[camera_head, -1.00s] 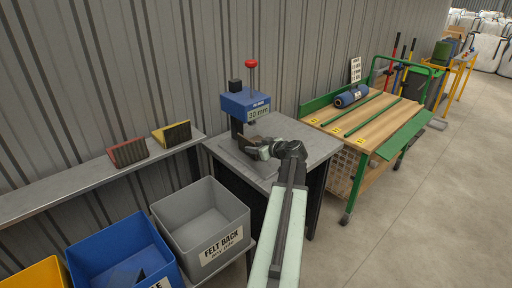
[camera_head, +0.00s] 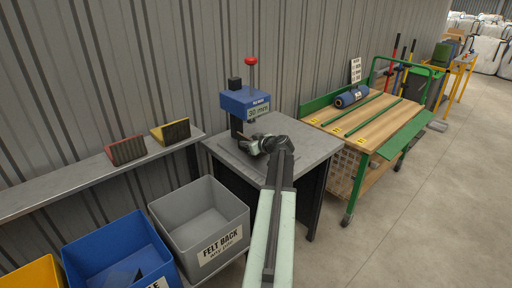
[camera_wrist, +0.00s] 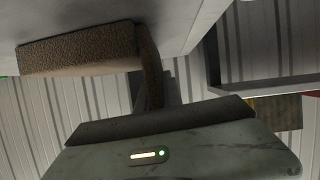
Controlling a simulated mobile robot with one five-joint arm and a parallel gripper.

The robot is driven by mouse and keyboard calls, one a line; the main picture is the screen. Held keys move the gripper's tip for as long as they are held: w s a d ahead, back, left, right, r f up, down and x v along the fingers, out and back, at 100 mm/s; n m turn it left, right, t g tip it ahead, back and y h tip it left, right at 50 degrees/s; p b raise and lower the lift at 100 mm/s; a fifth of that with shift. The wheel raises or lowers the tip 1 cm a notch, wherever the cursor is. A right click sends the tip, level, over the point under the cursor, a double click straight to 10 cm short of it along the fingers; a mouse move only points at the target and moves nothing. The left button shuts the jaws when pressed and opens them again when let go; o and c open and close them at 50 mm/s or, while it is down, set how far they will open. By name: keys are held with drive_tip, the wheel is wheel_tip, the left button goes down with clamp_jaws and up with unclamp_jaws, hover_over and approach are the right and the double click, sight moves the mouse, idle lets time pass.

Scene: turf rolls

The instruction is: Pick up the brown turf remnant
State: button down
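The brown turf remnant (camera_wrist: 80,52) shows in the wrist view as a thick, rough-faced brown block at the upper left, close to my gripper (camera_wrist: 148,70). A dark, brownish finger-like part stands right beside its right end; I cannot tell whether they touch. In the head view my gripper (camera_head: 250,146) is low over the grey table, at the foot of the blue press (camera_head: 246,103). Only a small brown patch shows there, and my gripper and wrist hide most of that spot. The spacing of the two fingers is not clear.
The grey table (camera_head: 310,143) carries the press. A grey bin (camera_head: 203,212) marked felt back and a blue bin (camera_head: 118,250) stand at lower left. A shelf (camera_head: 90,177) holds two sample pieces. A green-framed wooden cart (camera_head: 375,125) with a blue roll stands at right.

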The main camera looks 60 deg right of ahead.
idle(0.3)
drive_tip(key=shift+r+p, duration=0.5)
wheel_tip(320, 180, up, 3)
drive_tip(key=p, duration=0.3)
drive_tip(key=shift+r, duration=0.15)
drive_tip(key=s+a+p, duration=0.1)
drive_tip(key=s+a, duration=0.3)
drive_tip(key=s, duration=0.3)
drive_tip(key=s+a, duration=0.4)
drive_tip(key=s, duration=0.3)
wheel_tip(320, 180, up, 9)
drive_tip(key=p, duration=0.8)
drive_tip(key=shift+d, duration=0.15)
